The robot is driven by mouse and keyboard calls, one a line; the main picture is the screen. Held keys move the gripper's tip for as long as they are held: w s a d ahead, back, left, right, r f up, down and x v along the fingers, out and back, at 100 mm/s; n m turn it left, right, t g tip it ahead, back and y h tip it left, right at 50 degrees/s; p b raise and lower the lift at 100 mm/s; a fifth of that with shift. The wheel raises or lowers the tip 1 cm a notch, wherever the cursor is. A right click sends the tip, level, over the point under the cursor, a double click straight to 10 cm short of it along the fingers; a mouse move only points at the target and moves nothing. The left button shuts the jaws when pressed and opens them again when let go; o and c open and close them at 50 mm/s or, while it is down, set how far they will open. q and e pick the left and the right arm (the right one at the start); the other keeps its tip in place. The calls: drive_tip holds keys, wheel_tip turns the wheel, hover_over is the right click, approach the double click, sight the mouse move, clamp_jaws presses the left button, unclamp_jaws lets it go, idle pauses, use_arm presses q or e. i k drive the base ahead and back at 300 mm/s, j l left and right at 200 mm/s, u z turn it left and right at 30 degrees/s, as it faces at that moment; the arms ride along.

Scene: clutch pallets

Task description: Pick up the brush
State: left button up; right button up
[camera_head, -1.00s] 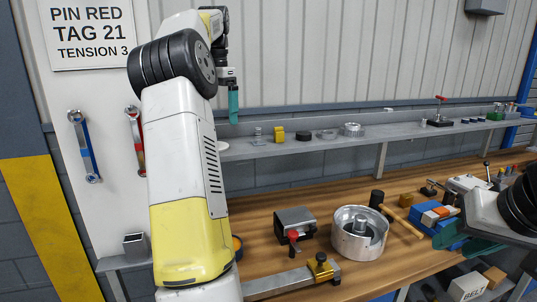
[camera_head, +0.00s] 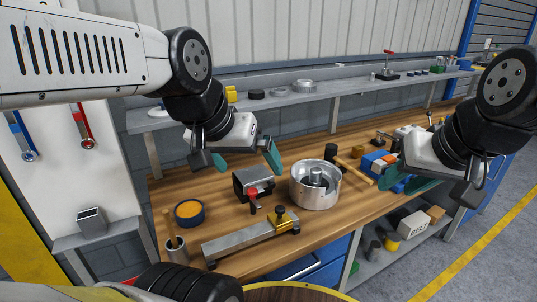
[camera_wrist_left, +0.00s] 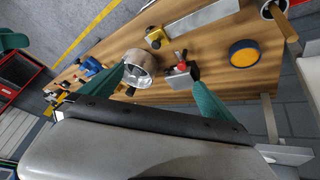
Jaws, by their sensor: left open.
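A wooden handle (camera_head: 168,224) stands up out of a grey metal cup (camera_head: 177,252) at the bench's front left. It may be the brush; I cannot make out bristles. The handle also shows at the top right of the left wrist view (camera_wrist_left: 287,24). My left gripper (camera_head: 246,160) is open and empty above the bench, behind the vise-like grey block (camera_head: 253,181), up and right of the cup. Its teal fingers are spread in the wrist view (camera_wrist_left: 155,80). My right gripper (camera_head: 408,182) is over the bench's right part; its opening is unclear.
A round tin (camera_head: 189,211) with orange content lies near the cup. A metal bar with a brass clamp (camera_head: 250,236) lies along the front edge. A round metal housing (camera_head: 315,186), mallet (camera_head: 356,172) and blue box (camera_head: 376,161) are to the right. A shelf (camera_head: 300,98) runs behind.

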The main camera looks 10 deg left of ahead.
sight(166, 213)
drive_tip(key=u, duration=1.6)
drive_tip(key=k+l+z, duration=0.2)
drive_tip(key=k+l, duration=0.3)
